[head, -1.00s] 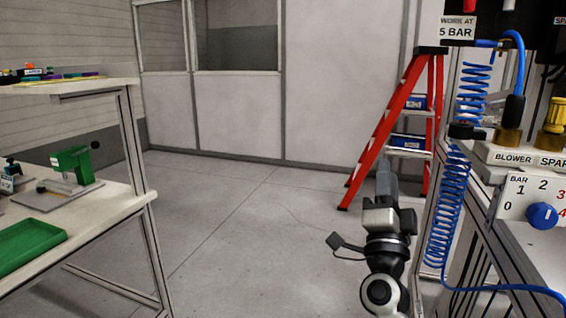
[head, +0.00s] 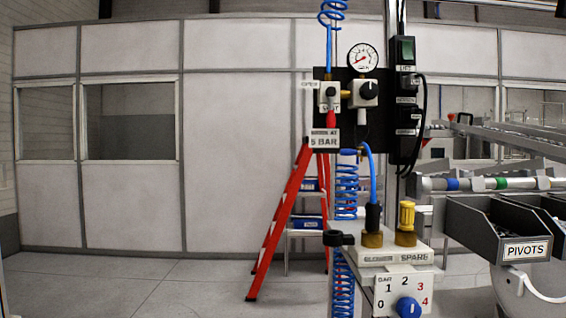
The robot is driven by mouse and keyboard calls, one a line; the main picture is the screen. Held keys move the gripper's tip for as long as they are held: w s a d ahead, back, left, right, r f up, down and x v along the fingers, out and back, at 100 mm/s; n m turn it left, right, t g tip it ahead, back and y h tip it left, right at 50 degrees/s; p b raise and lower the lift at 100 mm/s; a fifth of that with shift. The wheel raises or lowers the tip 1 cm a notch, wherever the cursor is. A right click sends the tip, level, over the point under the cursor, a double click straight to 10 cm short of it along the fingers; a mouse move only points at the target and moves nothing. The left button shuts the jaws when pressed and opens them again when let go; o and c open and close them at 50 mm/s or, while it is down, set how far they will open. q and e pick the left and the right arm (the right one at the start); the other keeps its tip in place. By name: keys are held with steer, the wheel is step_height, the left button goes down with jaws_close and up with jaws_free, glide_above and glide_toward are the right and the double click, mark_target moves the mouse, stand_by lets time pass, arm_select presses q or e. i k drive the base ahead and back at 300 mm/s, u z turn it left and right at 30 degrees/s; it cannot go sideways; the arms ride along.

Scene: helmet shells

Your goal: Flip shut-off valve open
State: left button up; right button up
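The shut-off valve (head: 329,94) is a small pale block on the black panel (head: 346,128), in the upper middle of the head view. Its red lever (head: 331,118) hangs straight down from the block, beside a small label that seems to read SHUT. A label OPEN (head: 309,85) sits at the block's left. Neither of my grippers shows in the head view now, so nothing of mine is seen touching the valve.
A round gauge (head: 363,57) and a black-knobbed regulator (head: 365,93) sit right of the valve. Below stand a BLOWER and SPARE block (head: 380,257) and a blue dial (head: 408,307). A red stepladder (head: 279,222) stands behind left. The floor at left is clear.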

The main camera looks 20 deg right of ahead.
mark_target(331, 91)
steer(key=z, duration=1.25)
steer(key=k, duration=0.85)
steer(key=u, duration=0.6)
